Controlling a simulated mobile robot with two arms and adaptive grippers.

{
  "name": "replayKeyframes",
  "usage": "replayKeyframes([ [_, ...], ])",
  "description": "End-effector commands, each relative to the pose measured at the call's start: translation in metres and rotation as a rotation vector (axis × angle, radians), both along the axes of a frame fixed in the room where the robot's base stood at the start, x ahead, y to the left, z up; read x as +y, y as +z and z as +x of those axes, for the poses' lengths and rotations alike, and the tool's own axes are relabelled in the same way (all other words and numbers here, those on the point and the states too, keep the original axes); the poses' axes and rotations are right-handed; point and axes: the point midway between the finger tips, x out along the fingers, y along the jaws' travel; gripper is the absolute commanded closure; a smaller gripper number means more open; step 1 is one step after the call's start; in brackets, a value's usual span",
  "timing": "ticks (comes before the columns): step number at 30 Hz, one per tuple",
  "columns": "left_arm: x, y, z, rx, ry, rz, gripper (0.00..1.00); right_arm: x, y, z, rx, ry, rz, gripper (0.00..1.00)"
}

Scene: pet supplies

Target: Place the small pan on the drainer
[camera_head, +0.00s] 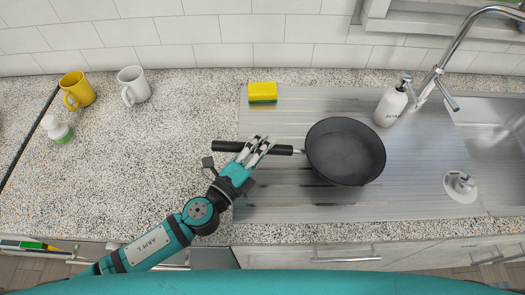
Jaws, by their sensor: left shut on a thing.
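The small pan (345,151) is dark, with a black handle (228,146) pointing left. My left gripper (258,148) is shut on the pan's handle, from the near side. The pan is over the drainer (290,205), the ribbed metal surface left of the sink. I cannot tell whether the pan touches the drainer or hangs a little above it. My right gripper is not in view.
A yellow and green sponge (262,92) lies at the drainer's back left. A white soap bottle (391,104) and the tap (440,70) stand to the right. A white plug (460,186) lies near the sink (500,140). Two mugs, yellow (77,90) and white (134,86), stand back left.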

Motion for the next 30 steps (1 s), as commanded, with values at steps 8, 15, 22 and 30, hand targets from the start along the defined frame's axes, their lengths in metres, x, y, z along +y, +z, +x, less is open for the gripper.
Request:
replayKeyframes([
  [8, 0.0, -0.033, 0.0, 0.001, 0.001, -0.003, 1.0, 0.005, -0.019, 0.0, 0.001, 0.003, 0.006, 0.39],
  [15, 0.0, -0.032, 0.0, 0.001, 0.001, -0.003, 1.0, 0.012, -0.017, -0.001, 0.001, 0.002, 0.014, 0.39],
  [22, 0.001, -0.036, -0.001, 0.002, 0.001, 0.0, 0.68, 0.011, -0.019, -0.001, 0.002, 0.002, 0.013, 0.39],
  [30, 0.001, -0.033, -0.001, 0.002, 0.001, 0.001, 0.68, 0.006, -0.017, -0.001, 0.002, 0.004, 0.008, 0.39],
])
